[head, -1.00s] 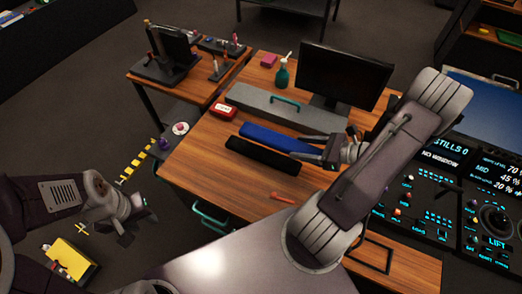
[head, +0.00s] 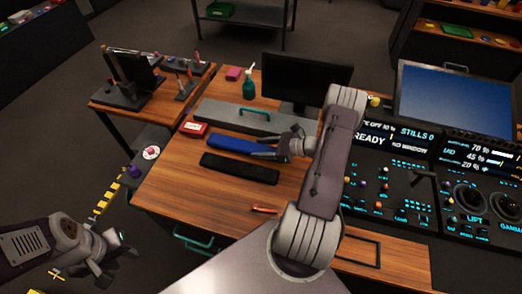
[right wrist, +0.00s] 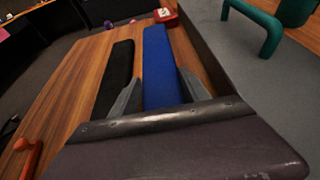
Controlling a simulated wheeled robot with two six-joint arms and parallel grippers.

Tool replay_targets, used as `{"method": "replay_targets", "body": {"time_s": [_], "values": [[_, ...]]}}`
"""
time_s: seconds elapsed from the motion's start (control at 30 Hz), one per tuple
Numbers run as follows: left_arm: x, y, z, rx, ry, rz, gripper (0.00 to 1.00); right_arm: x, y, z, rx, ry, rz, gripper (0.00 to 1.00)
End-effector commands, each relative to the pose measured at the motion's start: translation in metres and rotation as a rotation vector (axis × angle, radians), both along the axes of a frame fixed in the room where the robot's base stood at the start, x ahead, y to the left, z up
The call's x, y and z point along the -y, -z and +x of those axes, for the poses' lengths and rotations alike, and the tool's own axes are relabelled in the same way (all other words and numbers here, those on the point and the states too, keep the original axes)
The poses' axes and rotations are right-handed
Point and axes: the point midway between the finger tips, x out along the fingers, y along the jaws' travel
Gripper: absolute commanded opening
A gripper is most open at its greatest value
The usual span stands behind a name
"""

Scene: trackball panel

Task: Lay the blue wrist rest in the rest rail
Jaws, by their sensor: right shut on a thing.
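The blue wrist rest (head: 230,143) is a long bar on the wooden desk, seen in the head view beside a black bar. My right gripper (head: 264,154) is shut on its near end. In the right wrist view the blue wrist rest (right wrist: 158,65) runs away from me between the two fingers (right wrist: 157,92). I cannot tell whether it is lifted off the desk. A thin dark rectangular frame (head: 378,254) lies at the desk's front right; I cannot tell whether it is the rest rail. My left gripper (head: 118,262) is open and empty, away from the desk at lower left.
The black bar (head: 240,167) lies just in front of the blue one. A grey case (head: 222,117) with a teal handle lies behind. A red box (head: 194,129), a monitor (head: 306,82), an orange-red tool (head: 264,209) and the control panel (head: 400,180) surround bare desk.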

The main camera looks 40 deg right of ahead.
Motion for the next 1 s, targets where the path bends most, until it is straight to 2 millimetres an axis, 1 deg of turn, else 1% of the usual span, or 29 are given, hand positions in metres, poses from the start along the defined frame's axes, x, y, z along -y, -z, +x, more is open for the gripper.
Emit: {"method": "replay_targets", "body": {"time_s": [0.03, 0.1, 0.3, 0.43, 0.47, 0.5, 0.53, 0.8, 0.87, 0.93, 1.0], "values": [[0.0, 0.001, 0.0, 0.0, 0.0, 0.0, 0.36, 0.0, 0.007, 0.0, 0.0, 0.0, 0.001, 0.07], [0.0, 0.001, 0.0, 0.0, 0.0, 0.0, 0.36, 0.0, 0.011, 0.0, 0.001, 0.001, 0.0, 0.07], [0.0, 0.001, 0.0, 0.0, 0.0, 0.0, 0.36, 0.0, 0.01, 0.0, 0.002, 0.001, 0.0, 0.07], [0.0, 0.005, 0.0, 0.0, 0.0, 0.0, 0.36, 0.0, 0.015, 0.0, 0.002, 0.001, 0.0, 0.07], [0.0, 0.004, 0.0, 0.0, 0.0, 0.0, 0.36, 0.0, 0.014, 0.0, 0.001, 0.001, -0.001, 0.6], [0.0, 0.004, 0.0, 0.0, 0.0, 0.0, 0.36, 0.0, 0.013, 0.0, 0.001, 0.001, -0.001, 0.71], [0.0, 0.004, 0.0, 0.0, 0.0, 0.0, 0.36, 0.0, 0.013, 0.0, 0.001, 0.001, -0.001, 0.76], [0.0, 0.003, 0.0, 0.0, 0.0, 0.0, 0.36, 0.0, 0.013, 0.0, 0.001, 0.001, -0.001, 0.76], [0.0, -0.001, 0.0, 0.0, 0.0, 0.0, 0.36, 0.0, 0.008, 0.0, 0.001, 0.0, -0.002, 0.76], [0.0, 0.001, 0.0, 0.0, 0.0, 0.0, 0.36, 0.006, 0.006, -0.005, 0.003, 0.004, -0.002, 0.76], [0.0, 0.001, 0.0, 0.0, 0.0, 0.0, 0.36, 0.015, 0.001, -0.016, 0.004, 0.006, -0.003, 0.76]]}}
